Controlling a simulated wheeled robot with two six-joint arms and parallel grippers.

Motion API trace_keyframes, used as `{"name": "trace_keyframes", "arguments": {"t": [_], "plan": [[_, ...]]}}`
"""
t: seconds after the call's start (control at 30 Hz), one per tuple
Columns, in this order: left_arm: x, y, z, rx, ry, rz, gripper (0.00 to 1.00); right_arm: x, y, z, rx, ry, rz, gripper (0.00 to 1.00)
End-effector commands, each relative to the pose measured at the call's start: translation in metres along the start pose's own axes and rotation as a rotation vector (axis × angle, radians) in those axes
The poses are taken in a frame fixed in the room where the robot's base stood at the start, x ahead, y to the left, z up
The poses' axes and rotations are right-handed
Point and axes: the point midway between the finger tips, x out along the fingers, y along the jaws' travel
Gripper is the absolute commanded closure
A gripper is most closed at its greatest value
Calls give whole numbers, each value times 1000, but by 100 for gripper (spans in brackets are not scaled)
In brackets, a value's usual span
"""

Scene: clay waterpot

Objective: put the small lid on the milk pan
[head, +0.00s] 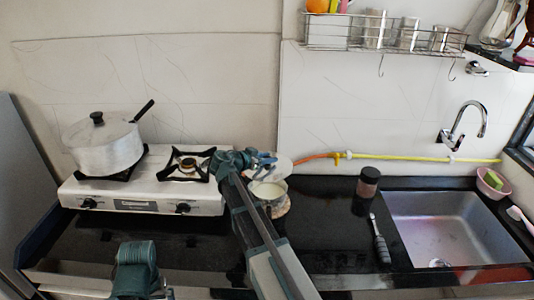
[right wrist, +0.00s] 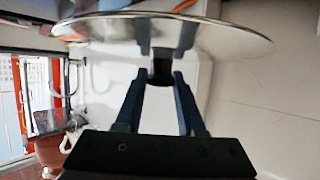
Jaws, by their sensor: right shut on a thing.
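My right gripper (head: 264,158) reaches across the counter from the bottom of the head view. It is shut on the small lid (head: 283,166), a pale metal disc partly hidden behind the gripper. In the right wrist view the fingers (right wrist: 160,78) close on the lid's dark knob, and the shiny lid (right wrist: 220,30) shows nearly edge-on. The milk pan (head: 268,190) is small, with a pale inside, and sits right of the stove. The lid is at its upper side in the picture; I cannot tell the gap. My left gripper's fingers do not show.
A white two-burner stove (head: 125,200) holds a large lidded pot (head: 103,148) on its left burner. A yellow hose (head: 420,157) runs along the wall.

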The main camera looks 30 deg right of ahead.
Motion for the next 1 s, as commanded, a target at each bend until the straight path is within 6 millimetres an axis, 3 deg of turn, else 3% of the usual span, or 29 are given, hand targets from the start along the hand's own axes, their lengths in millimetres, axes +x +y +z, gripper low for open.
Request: {"name": "trace_keyframes", "arguments": {"t": [0.37,1.0], "plan": [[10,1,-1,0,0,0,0,9,2,8,2,-4,1,100],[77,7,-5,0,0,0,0,34,2,71,2,-4,1,100]]}}
